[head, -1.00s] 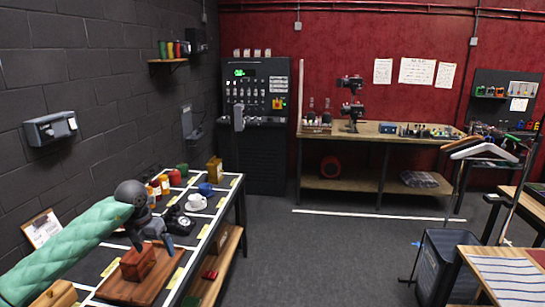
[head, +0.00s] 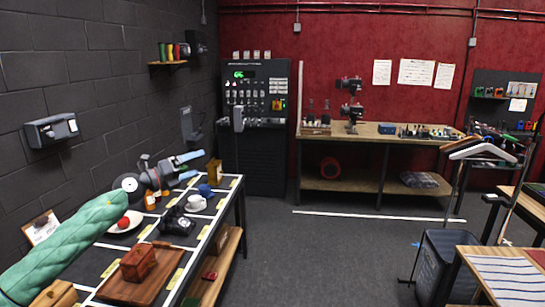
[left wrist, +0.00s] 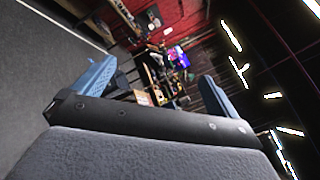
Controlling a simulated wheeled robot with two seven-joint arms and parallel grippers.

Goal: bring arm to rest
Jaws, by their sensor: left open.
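My left arm reaches in from the left in a green padded sleeve in the head view. My left gripper (head: 194,167) is raised above the far part of the dark table (head: 99,258), with its blue fingers pointing right. It is open and nothing shows between the fingers. In the left wrist view the two blue fingers of the left gripper (left wrist: 155,80) stand wide apart, and the tilted room shows behind them. My right gripper is not in view.
The table holds a wooden box (head: 138,262) on a wooden tray, a black telephone (head: 177,222), a white cup (head: 196,202), a blue mug (head: 205,190) and a plate with a red ball (head: 124,222). A control panel (head: 255,100) stands behind.

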